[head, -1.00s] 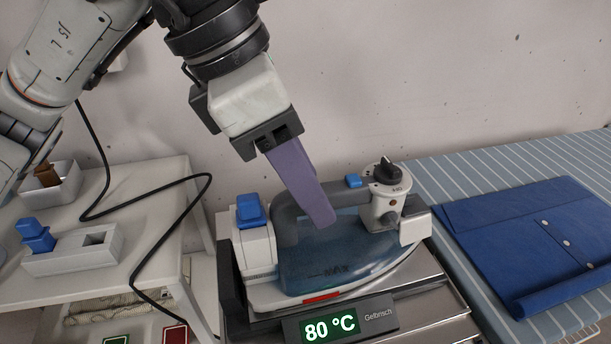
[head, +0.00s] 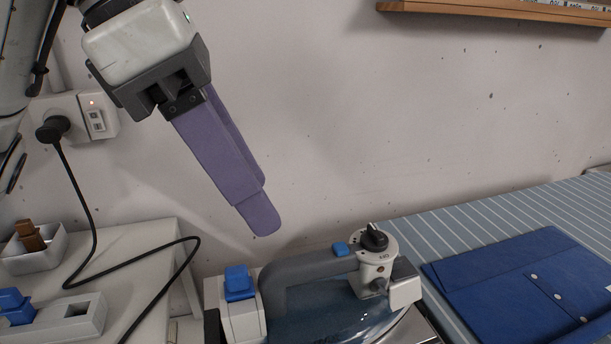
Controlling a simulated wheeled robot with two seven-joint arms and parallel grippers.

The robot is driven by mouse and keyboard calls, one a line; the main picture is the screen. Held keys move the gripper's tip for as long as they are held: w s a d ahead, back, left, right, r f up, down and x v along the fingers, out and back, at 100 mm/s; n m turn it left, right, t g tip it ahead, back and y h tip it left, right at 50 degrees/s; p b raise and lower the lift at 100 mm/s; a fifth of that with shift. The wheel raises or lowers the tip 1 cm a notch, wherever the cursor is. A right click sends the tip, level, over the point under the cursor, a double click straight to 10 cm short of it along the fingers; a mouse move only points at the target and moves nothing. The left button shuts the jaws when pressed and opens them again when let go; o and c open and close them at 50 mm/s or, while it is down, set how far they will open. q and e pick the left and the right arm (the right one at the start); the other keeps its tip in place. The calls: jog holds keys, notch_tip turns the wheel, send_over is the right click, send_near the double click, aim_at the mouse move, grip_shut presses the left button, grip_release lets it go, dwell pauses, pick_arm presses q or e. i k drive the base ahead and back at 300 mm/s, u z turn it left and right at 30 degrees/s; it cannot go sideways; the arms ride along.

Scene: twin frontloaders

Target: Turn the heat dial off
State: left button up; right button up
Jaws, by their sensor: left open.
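The heat dial (head: 374,238) is a black knob on top of the white round post at the front of the iron (head: 330,302). The iron has a grey handle, a blue button and a translucent blue body, and its lower part is cut off by the picture's bottom edge. My left gripper (head: 262,222) has purple fingers that point down and to the right. It is open and empty, above the handle and left of the dial, apart from both. The two fingers nearly overlap from this angle. My right gripper is out of view.
A striped ironing board (head: 470,217) bears a folded blue garment (head: 520,285) at right. A black cord runs from a wall socket (head: 98,117) past a white side table (head: 130,245). A wooden shelf (head: 490,12) hangs top right. The wall space above the dial is clear.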

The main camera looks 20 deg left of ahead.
aim_at(372, 239)
jog(key=k, duration=1.5)
